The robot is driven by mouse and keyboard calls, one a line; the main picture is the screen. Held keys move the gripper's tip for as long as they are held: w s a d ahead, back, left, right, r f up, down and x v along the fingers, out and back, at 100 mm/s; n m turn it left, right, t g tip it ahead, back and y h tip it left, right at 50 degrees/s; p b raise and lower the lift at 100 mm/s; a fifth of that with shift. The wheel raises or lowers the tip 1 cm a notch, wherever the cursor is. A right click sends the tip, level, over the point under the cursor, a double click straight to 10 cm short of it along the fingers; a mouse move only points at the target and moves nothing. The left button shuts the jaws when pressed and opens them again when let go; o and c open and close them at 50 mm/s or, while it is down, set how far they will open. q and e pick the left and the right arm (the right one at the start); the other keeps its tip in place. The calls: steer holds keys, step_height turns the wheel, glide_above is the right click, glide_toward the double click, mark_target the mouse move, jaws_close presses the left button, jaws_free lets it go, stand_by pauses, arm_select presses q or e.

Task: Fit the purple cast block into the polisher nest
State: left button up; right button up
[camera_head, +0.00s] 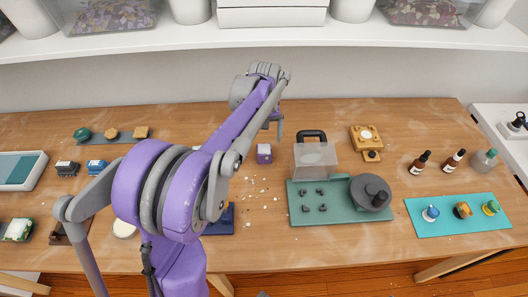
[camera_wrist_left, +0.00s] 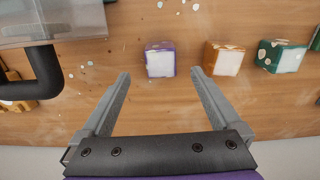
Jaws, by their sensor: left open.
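The purple cast block (camera_head: 264,153), with a pale face, sits on the wooden table just right of the middle of my left arm. It also shows in the left wrist view (camera_wrist_left: 160,60), ahead of and between the fingertips. My left gripper (camera_head: 279,128) is open and empty, near the block on its far side; I cannot tell its exact height. Its two fingers show spread in the left wrist view (camera_wrist_left: 160,74). The polisher (camera_head: 340,216) is a green base with a dark round wheel; its nest (camera_head: 313,200) appears as several dark corner pieces, empty. My right gripper is not in view.
A clear cover with a black handle (camera_head: 313,158) stands at the polisher's back edge. An orange block (camera_wrist_left: 224,58) and a green block (camera_wrist_left: 281,56) stand in a row with the purple one. Pale crumbs lie around. Bottles (camera_head: 454,161) stand at the right.

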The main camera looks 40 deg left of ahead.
mark_target(264, 149)
arm_select(q)
steer(key=f, duration=0.7)
steer(key=shift+w+a, duration=0.1)
steer(key=shift+a, duration=0.1)
jaws_close()
